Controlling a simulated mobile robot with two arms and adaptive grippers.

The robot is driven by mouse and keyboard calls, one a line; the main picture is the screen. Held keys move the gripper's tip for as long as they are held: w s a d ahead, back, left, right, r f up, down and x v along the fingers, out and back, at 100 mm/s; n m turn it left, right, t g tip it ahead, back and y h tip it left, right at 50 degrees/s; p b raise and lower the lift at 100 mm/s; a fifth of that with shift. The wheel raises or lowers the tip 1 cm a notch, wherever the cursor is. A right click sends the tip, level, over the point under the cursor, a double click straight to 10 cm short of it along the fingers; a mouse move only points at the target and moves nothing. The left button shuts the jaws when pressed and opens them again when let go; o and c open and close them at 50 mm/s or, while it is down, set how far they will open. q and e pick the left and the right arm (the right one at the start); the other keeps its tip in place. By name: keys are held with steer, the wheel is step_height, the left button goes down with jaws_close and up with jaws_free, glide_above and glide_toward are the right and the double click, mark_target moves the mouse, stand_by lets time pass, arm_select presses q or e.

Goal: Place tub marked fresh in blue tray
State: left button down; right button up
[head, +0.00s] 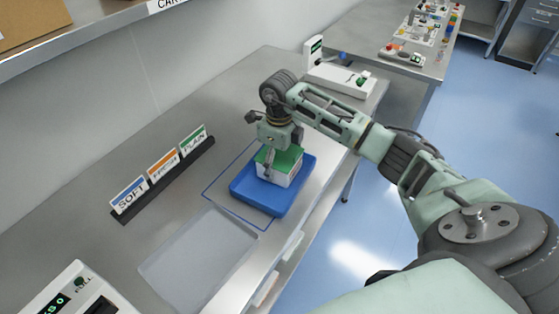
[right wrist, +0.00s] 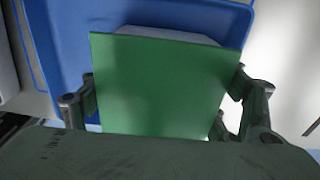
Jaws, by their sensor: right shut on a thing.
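My right gripper (head: 281,163) points down over the blue tray (head: 254,201), its fingers shut on the sides of a white tub (head: 287,178) with a green lid. The right wrist view shows the square green lid (right wrist: 158,85) between the two fingers (right wrist: 168,110), with the blue tray (right wrist: 68,40) behind it. The tub is within the tray's outline; I cannot tell whether it touches the tray floor. No label on the tub can be read. My left gripper is not in view.
A card rack (head: 165,180) holds a blue SOFT card (head: 128,193), an orange FRESH card (head: 163,163) and a green PLAIN card (head: 193,138). A grey mat (head: 200,258) lies left of the tray. Devices with displays stand at the front left (head: 75,295) and the back (head: 338,78).

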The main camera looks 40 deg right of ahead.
steer(key=o, duration=1.2)
steer(key=shift+f, duration=0.15)
steer(key=shift+r, duration=0.3)
step_height(320, 180, up, 11)
steer(key=b, duration=0.3)
steer(key=shift+f, duration=0.2)
steer(key=shift+r, duration=0.6)
steer(key=shift+a, duration=0.1)
